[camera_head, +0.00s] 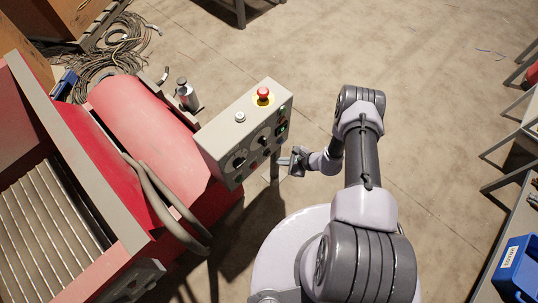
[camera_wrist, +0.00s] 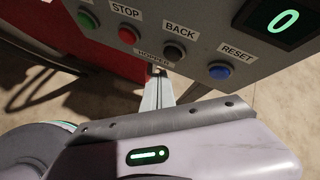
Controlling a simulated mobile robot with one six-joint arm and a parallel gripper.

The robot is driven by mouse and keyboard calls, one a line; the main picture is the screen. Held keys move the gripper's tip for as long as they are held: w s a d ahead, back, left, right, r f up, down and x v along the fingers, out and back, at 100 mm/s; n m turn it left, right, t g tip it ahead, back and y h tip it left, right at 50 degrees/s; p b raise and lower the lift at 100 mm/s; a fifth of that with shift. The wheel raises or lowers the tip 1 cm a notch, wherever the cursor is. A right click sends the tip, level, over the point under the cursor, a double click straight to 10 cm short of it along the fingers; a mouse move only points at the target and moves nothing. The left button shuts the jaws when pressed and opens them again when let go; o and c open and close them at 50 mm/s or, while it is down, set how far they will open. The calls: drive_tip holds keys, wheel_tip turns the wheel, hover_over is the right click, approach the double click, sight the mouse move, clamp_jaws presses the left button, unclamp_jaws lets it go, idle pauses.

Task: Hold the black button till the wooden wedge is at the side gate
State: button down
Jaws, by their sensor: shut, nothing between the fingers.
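The black button (camera_wrist: 174,51), labelled BACK, is on the grey control panel (camera_head: 222,135), between the red STOP button (camera_wrist: 128,35) and the blue RESET button (camera_wrist: 220,70). My gripper (camera_head: 287,161) is at the panel's lower front face in the head view. In the wrist view its narrow shut fingers (camera_wrist: 158,76) appear just below and left of the black button, empty. Contact with the button does not show. The wooden wedge is not seen in either view, and I cannot make out the side gate.
A red machine (camera_head: 140,115) with a slatted bed (camera_head: 45,240) stands left of the panel. A red mushroom button (camera_head: 263,93) tops the panel. A panel display (camera_wrist: 285,20) reads 0. Cable coils (camera_head: 115,45) lie at back left. Benches and a blue bin (camera_head: 518,270) stand right. Floor behind is open.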

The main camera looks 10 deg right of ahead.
sight(268, 153)
drive_tip(key=shift+w+a, duration=0.45)
drive_tip(key=shift+w, duration=0.1)
drive_tip(key=shift+w, duration=0.1)
idle(1.6)
drive_tip(key=shift+w+a+b, duration=0.2)
drive_tip(key=shift+w+b, duration=0.05)
drive_tip(key=shift+b, duration=0.1)
